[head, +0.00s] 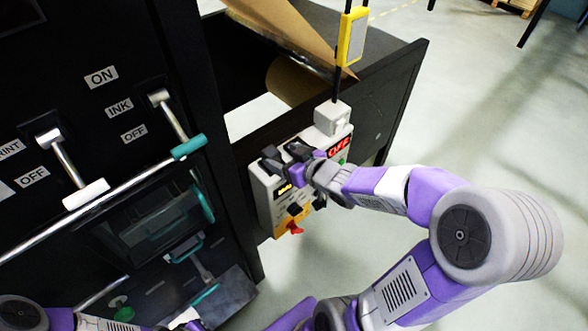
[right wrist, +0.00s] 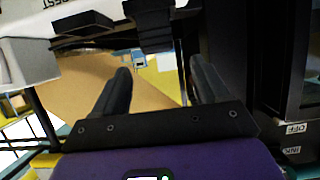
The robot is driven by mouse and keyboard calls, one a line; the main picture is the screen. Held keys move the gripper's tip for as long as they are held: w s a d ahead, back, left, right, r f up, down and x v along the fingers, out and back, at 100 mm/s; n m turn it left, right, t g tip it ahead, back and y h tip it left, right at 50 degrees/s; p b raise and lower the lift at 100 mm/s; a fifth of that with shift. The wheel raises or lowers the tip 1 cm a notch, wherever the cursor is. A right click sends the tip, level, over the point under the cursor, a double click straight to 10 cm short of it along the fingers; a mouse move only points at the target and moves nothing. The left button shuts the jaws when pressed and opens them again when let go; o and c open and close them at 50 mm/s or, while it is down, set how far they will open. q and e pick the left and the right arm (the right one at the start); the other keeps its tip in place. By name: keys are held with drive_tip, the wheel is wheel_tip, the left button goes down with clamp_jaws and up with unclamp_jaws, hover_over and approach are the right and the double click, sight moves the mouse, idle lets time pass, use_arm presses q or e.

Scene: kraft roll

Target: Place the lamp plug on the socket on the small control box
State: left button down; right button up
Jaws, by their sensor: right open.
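The small control box (head: 262,208) hangs on the dark machine frame, with a red OFF display and a red knob low on its face. A pale block, which looks like the lamp plug (head: 332,117), sits at its upper right corner with a black cable rising from it. I cannot tell how it is seated. It also shows at the left of the right wrist view (right wrist: 25,65). My right gripper (head: 285,158) is in front of the box, left of the plug. Its fingers (right wrist: 160,85) are apart and empty. The socket cannot be made out clearly. Only part of my left arm shows.
A yellow tagged device (head: 352,38) is on the black cable above the plug. Brown kraft paper (head: 285,35) slopes down behind the box. Lever handles (head: 188,146) stick out of the black machine on the left. Open floor lies to the right.

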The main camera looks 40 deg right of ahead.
drive_tip(key=v, duration=0.3)
drive_tip(key=shift+s, duration=0.15)
idle(0.6)
